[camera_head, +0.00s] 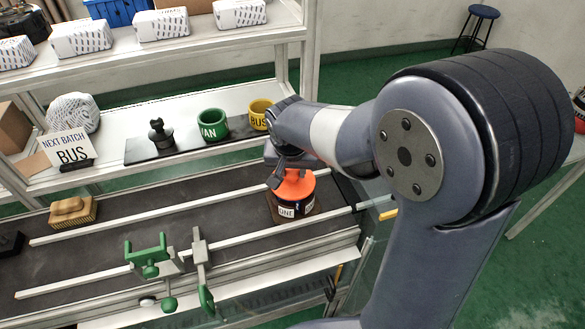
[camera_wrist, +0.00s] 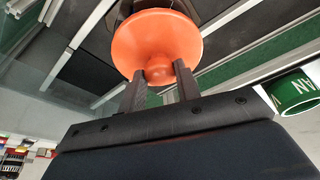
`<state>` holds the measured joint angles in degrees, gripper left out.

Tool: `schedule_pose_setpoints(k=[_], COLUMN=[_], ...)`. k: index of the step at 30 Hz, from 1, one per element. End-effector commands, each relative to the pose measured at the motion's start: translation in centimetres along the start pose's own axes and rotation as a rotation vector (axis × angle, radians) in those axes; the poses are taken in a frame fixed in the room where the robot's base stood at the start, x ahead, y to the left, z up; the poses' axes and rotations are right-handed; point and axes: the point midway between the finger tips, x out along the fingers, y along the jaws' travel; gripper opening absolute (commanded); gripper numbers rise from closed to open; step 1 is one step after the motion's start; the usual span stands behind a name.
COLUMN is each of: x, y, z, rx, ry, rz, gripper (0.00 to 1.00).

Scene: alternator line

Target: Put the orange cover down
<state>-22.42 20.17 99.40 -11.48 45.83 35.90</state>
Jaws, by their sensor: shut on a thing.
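The orange cover (camera_head: 295,184) is at the right end of the conveyor, at the top of a dark round part with a white label reading ONE (camera_head: 287,212). In the wrist view the cover (camera_wrist: 160,40) is a wide orange disc with a knob facing my gripper. My gripper (camera_wrist: 162,76) is shut on that knob. In the head view my gripper (camera_head: 280,172) comes in from above, and my arm hides some of it. I cannot tell whether the cover touches the dark part below it.
Rails run along the conveyor (camera_head: 160,215). A green clamp (camera_head: 146,256) stands on its near edge. A brush (camera_head: 73,210) lies at the left. The shelf behind holds a green VAN ring (camera_head: 212,124), a yellow BUS ring (camera_head: 260,114) and a NEXT BATCH BUS sign (camera_head: 68,149).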

Motion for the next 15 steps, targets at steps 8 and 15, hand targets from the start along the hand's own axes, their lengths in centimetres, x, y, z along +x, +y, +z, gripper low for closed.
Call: schedule_pose_setpoints(k=[8, 15], x=[0.68, 0.64], y=[0.00, 0.00], z=[0.21, 0.20], rx=[0.000, 0.000], ry=[0.000, 0.000], rz=[0.000, 0.000], gripper=[0.08, 0.48])
